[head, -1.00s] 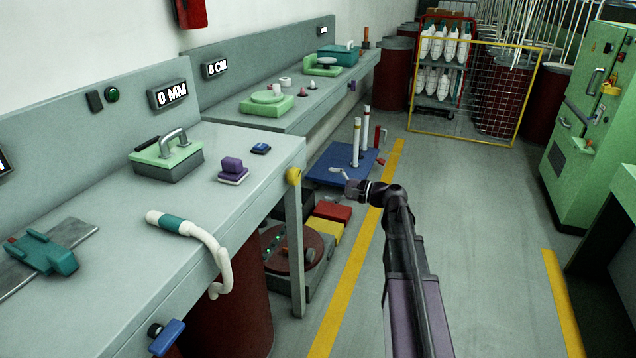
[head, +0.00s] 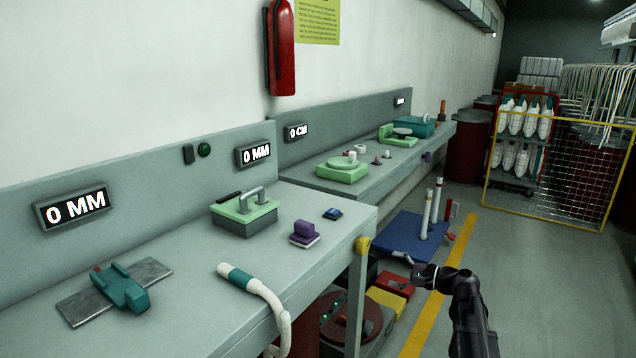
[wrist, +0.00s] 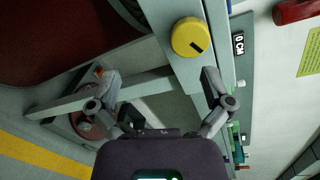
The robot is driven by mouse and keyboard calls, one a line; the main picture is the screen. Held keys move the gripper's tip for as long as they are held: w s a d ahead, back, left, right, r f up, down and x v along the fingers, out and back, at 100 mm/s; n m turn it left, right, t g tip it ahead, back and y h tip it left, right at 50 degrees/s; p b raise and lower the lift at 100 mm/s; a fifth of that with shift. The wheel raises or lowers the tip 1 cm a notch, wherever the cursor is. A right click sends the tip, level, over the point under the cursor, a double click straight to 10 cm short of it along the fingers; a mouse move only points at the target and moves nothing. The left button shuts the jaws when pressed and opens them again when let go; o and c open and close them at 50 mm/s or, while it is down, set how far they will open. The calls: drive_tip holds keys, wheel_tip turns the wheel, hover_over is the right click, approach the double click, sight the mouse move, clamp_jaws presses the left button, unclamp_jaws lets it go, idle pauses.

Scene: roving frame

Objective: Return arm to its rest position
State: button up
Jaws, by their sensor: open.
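My gripper (wrist: 158,88) is open in the wrist view, its two grey fingers spread wide with nothing held between them. In the head view my gripper (head: 405,260) is small, at the end of my dark arm at the lower right. It is over the aisle side, right of the near bench's corner. A yellow round knob (wrist: 190,38) on the bench corner lies beyond the fingers in the wrist view. The same knob shows in the head view (head: 362,244), left of my gripper. I cannot tell the exact gap between them.
The near bench (head: 190,325) fills the left, with a white-and-teal curved handle (head: 252,285) overhanging its edge. A blue platform (head: 405,236) with upright white posts stands beyond my gripper. A yellow wire cage (head: 560,170) is farther back.

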drive_tip(key=s+a+f+n+g+h, duration=0.7)
drive_tip(key=s+a+f+n+h, duration=0.15)
drive_tip(key=s+f, duration=0.5)
drive_tip(key=s+d+f+n+g+h, duration=0.2)
drive_tip(key=s+f+n+h, duration=0.1)
drive_tip(key=s+h, duration=0.3)
wheel_tip(320, 180, up, 20)
drive_tip(key=s+p, duration=0.1)
drive_tip(key=p, duration=1.9)
drive_tip(key=shift+d, duration=0.15)
drive_tip(key=shift+y, duration=0.25)
idle(0.9)
